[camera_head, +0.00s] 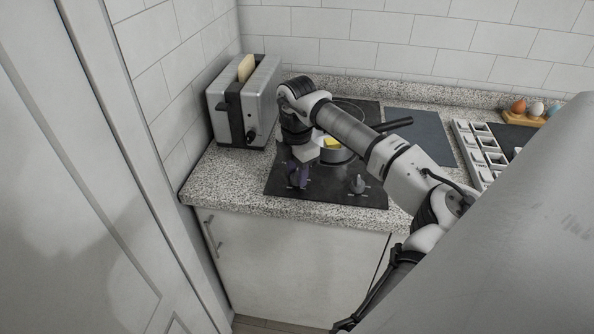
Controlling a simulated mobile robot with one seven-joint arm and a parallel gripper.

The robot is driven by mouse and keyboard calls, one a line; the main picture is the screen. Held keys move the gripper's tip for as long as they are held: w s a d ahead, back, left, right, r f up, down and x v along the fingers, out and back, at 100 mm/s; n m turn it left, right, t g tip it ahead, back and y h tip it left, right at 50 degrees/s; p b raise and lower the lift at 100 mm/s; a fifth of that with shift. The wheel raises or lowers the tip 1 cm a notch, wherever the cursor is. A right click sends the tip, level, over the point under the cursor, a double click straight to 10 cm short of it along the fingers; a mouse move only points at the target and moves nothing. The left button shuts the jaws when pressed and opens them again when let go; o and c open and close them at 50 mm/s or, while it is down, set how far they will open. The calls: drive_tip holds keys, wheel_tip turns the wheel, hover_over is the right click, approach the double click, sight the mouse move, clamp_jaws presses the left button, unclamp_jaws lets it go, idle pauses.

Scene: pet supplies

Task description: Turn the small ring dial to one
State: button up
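The black cooktop (325,189) is set in the speckled counter, with dials along its front edge. A grey dial (358,184) stands at the front right of the cooktop, clear of my arm. My gripper (298,175) points down at the front left of the cooktop, where another dial seems to be mostly hidden behind the fingers. I cannot tell whether the fingers touch that dial or whether they are open or shut. The dial markings are too small to read, and I cannot tell which dial serves the small ring.
A pan (339,155) with a yellow piece (331,142) in it stands on the cooktop behind my wrist, partly hidden by my arm. A toaster (244,103) with bread stands at left. A dark board (420,134), a white tray (477,150) and an egg holder (532,118) are at right.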

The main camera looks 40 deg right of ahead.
drive_tip(key=c, duration=0.5)
drive_tip(key=shift+o, duration=0.2)
drive_tip(key=shift+f+m+b, duration=0.1)
drive_tip(key=shift+m+b, duration=0.3)
drive_tip(key=shift+b, duration=0.05)
drive_tip(key=m+b, duration=0.3)
drive_tip(key=shift+f+b, duration=0.15)
drive_tip(key=shift+b, duration=0.15)
drive_tip(key=m+b, duration=0.4)
drive_tip(key=m, duration=0.1)
drive_tip(key=shift+m+b, duration=0.4)
drive_tip(key=shift+r+m+b, duration=0.2)
drive_tip(key=shift+m+b, duration=1.25)
drive_tip(key=shift+m, duration=0.65)
drive_tip(key=o, duration=1)
